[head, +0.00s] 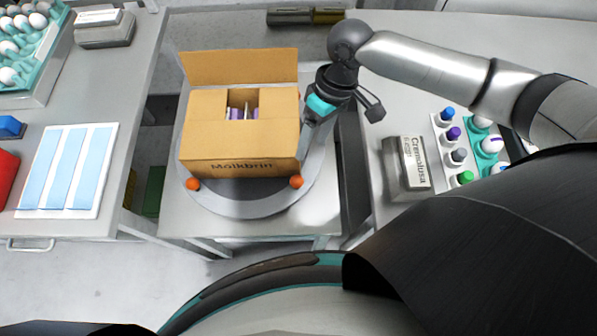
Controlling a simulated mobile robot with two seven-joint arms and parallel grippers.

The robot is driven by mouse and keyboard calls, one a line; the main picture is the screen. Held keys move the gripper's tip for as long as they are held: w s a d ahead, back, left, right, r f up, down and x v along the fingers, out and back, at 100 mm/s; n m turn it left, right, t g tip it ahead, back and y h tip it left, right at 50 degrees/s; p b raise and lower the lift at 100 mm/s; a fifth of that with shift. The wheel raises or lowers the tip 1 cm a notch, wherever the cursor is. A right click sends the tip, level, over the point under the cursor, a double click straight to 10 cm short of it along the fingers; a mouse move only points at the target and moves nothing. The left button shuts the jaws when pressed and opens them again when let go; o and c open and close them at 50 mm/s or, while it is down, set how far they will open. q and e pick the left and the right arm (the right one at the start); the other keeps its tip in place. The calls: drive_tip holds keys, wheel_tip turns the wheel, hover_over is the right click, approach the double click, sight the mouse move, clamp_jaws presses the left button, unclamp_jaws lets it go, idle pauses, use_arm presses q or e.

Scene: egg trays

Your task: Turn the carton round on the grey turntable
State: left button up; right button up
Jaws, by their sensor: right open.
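A brown cardboard carton (240,145) stands upright on the round grey turntable (250,205), in the middle of the head view. Its back flap (240,68) is raised and its top is partly open, with white and purple contents inside. The lettering "Molkbrin" is on the side facing me. My right gripper (338,118) is at the carton's right side, open, with one finger beside or against the right wall; I cannot tell if it touches. The other finger is out to the right. My left gripper is not in view.
Two orange balls (192,184) (297,182) sit at the turntable's front edge. A grey "Cremalusa" block (406,168) and a rack of colored-cap bottles (452,150) stand on the right table. The left table has a blue-striped white mat (103,165) and egg trays (42,75).

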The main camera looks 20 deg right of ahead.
sight(299, 178)
drive_tip(key=b+x, duration=0.2)
drive_tip(key=x, duration=0.9)
drive_tip(key=shift+a+f+b, duration=0.1)
drive_tip(key=shift+f+b, duration=0.2)
drive_tip(key=shift+f, duration=0.1)
drive_tip(key=shift+s+a+f, duration=0.1)
drive_tip(key=shift+a+f, duration=0.05)
drive_tip(key=shift+f, duration=0.35)
clamp_jaws()
